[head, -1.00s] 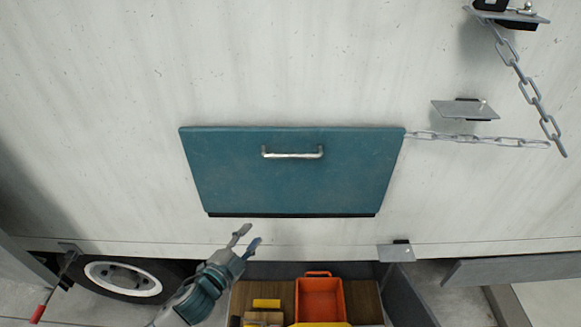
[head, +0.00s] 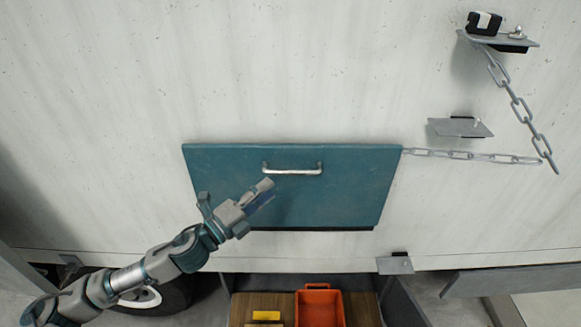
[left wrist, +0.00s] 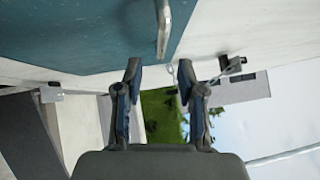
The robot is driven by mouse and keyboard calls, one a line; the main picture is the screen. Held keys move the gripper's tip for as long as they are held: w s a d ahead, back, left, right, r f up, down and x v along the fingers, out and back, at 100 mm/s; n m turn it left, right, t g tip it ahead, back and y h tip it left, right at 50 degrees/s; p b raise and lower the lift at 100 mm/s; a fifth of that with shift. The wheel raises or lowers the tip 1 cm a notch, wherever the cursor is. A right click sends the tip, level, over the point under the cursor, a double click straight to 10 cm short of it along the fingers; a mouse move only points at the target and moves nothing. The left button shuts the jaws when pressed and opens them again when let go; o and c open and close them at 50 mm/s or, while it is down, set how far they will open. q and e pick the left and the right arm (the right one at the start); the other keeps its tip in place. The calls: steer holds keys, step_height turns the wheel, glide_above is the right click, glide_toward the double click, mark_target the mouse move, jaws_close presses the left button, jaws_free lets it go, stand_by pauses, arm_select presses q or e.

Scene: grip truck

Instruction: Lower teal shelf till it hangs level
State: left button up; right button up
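The teal shelf (head: 345,195) is folded up flat against the white truck wall, with a metal handle (head: 292,171) near its top edge. A chain (head: 470,156) runs from its upper right corner. My left gripper (head: 236,196) is in front of the shelf, just below and left of the handle. In the left wrist view the gripper (left wrist: 160,75) has its fingers apart with nothing between them. There the shelf (left wrist: 80,35) and handle (left wrist: 163,28) lie beyond the fingertips, apart from them. My right gripper is in neither view.
A small bracket (head: 460,127) and a higher bracket with a black clip (head: 500,38) stick out of the wall at right. The chain loops up to the higher one. Below the shelf is an open compartment with an orange bin (head: 320,306) and a yellow item (head: 266,315).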

mark_target(291, 172)
arm_select(q)
steer(key=p+x, duration=0.1)
steer(key=x, duration=0.8)
steer(key=shift+d+p, duration=0.35)
steer(key=shift+a, duration=0.15)
steer(key=shift+a, duration=0.1)
jaws_close()
